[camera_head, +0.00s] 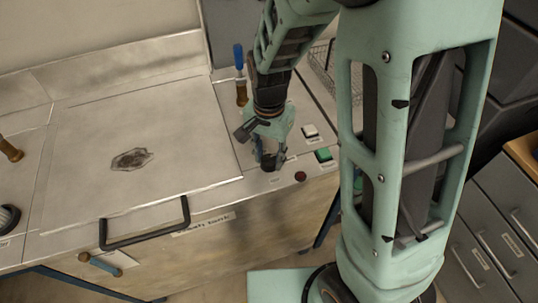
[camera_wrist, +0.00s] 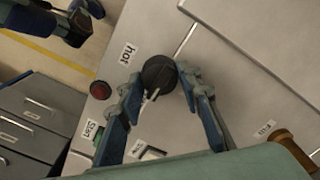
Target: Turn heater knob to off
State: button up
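The heater knob (camera_wrist: 158,74) is a round black knob on the grey metal panel in the wrist view, with a pale mark at its lower left edge. A "hot" label (camera_wrist: 127,54) is to its left. My gripper (camera_wrist: 162,78) is over the knob, its fingers spread with one on each side. They are very close to it, and I see no firm squeeze. In the head view my gripper (camera_head: 270,158) points down at the dark knob (camera_head: 269,162) near the bench's front edge, and the fingers partly hide it.
A red button (camera_head: 300,176), a green button (camera_head: 323,155) and a white switch (camera_head: 310,131) sit right of the knob. A large metal lid (camera_head: 175,120) with a black handle (camera_head: 145,235) lies to the left.

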jog(key=c, duration=0.3)
jog(key=n+b, duration=0.1)
jog(key=n, duration=0.3)
jog(key=shift+n, duration=0.4)
jog(key=n, duration=0.4)
jog(key=shift+n, duration=0.3)
jog(key=n, duration=0.4)
jog(key=shift+n+p, duration=0.4)
jog(key=shift+n, duration=1.9)
jog(key=o, duration=1.2)
jog(key=shift+c, duration=0.2)
